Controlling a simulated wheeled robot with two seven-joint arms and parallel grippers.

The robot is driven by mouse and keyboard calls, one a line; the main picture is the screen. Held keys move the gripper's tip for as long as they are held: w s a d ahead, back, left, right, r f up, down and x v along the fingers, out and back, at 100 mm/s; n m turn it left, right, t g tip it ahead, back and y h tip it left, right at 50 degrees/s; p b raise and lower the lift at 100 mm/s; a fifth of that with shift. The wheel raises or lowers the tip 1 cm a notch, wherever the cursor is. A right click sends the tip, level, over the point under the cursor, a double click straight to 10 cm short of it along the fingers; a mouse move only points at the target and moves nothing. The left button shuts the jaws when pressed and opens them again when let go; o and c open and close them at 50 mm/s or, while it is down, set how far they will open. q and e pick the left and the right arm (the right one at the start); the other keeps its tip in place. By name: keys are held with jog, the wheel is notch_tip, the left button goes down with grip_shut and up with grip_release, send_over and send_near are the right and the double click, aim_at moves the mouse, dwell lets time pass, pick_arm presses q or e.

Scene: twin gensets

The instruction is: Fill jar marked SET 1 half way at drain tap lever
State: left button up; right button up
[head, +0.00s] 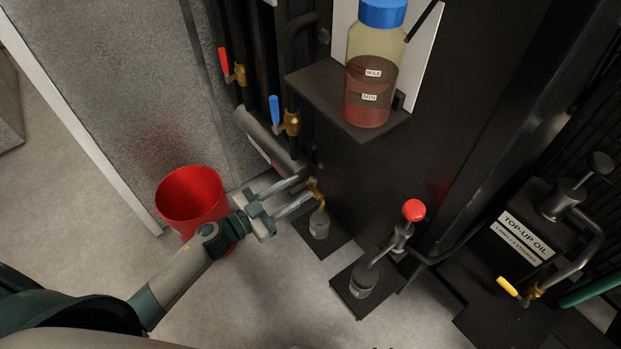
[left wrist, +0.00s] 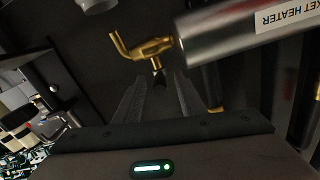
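The brass drain tap (head: 318,192) sits at the end of the heater cylinder, low on the dark machine. In the left wrist view its brass spout (left wrist: 118,45) and a short dark lever end (left wrist: 159,82) show. A small grey-lidded or dark-filled jar (head: 319,227) stands below the tap; its marking is too small to read. A second jar (head: 362,281) stands on a dark pad under a red-knobbed fitting. My left gripper (head: 305,188) is open, its fingertips close to the tap, on either side of the lever end in the wrist view. Contact cannot be told.
A red bucket (head: 190,200) stands beside my left forearm. The cylinder labelled heater (left wrist: 235,38) lies beside the tap. Red (head: 224,60) and blue (head: 275,110) levered valves, a blue-capped tank (head: 372,85) on a shelf and a top-up oil can (head: 520,235) are nearby. The front floor is clear.

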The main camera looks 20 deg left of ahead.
aim_at(303, 186)
pick_arm(q)
jog(key=shift+x, duration=2.55)
grip_shut()
